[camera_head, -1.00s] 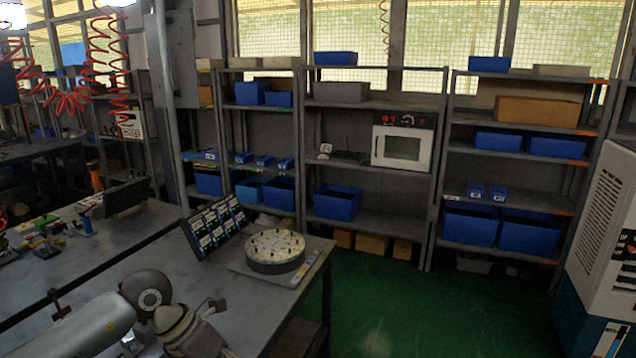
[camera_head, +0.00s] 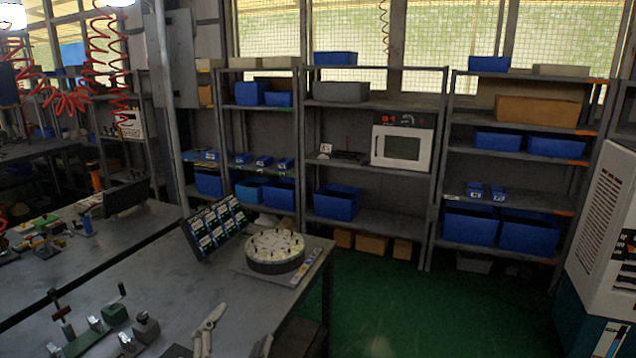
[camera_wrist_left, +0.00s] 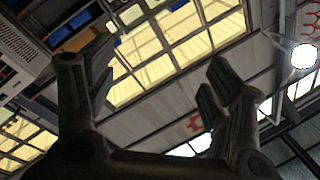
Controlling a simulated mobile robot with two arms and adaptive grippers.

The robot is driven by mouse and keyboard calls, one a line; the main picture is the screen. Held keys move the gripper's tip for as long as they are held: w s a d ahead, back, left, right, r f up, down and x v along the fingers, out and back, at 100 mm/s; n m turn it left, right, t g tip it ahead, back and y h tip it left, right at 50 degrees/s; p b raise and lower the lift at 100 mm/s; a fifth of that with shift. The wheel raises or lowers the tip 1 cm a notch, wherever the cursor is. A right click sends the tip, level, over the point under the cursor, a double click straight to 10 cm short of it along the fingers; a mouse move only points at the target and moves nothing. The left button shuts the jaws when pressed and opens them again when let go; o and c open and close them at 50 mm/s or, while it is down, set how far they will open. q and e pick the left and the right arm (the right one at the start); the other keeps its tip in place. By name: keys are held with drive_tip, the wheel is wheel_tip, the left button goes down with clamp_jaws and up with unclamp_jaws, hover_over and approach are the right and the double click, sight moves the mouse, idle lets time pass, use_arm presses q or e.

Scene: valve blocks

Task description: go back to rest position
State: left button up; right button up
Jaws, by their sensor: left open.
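My left gripper (camera_head: 240,326) shows at the bottom edge of the head view, over the front part of the grey table. Its two light fingers point up and stand apart, with nothing between them. In the left wrist view the open left gripper (camera_wrist_left: 160,68) frames only windows and ceiling. To its left in the head view, a green valve block fixture (camera_head: 85,342) and a block with a dark handle (camera_head: 146,328) stand on the table. My right gripper is not in view.
A round white-topped disc (camera_head: 275,247) and a tilted panel of blue bins (camera_head: 213,228) stand at the table's far right corner. Shelves with blue bins (camera_head: 337,203) line the back wall. The table (camera_head: 170,270) is clear in the middle. Green floor is free to the right.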

use_arm(q)
drive_tip(key=s+a+f+n+g+y, duration=0.2)
drive_tip(key=s+a+f, duration=0.1)
drive_tip(key=f, duration=0.2)
drive_tip(key=s+a+f+n+g+y, duration=0.2)
drive_tip(key=f+n+g, duration=0.1)
drive_tip(key=f, duration=0.3)
drive_tip(key=s+a+f+n+g, duration=0.1)
drive_tip(key=s+f+n+g, duration=0.1)
drive_tip(key=s+f+g, duration=0.6)
drive_tip(key=s+a+f+n+g, duration=0.15)
drive_tip(key=s+f, duration=0.45)
drive_tip(key=s, duration=0.7)
wheel_tip(320, 180, down, 32)
drive_tip(key=s+g+b, duration=0.2)
drive_tip(key=b, duration=0.4)
drive_tip(key=s+a+f+g+b, duration=0.1)
drive_tip(key=s+f+b, duration=0.3)
drive_tip(key=s+f, duration=1.2)
wheel_tip(320, 180, down, 4)
drive_tip(key=shift+s+a+f+m, duration=0.1)
drive_tip(key=shift+s+a+m, duration=0.2)
drive_tip(key=shift+a, duration=0.35)
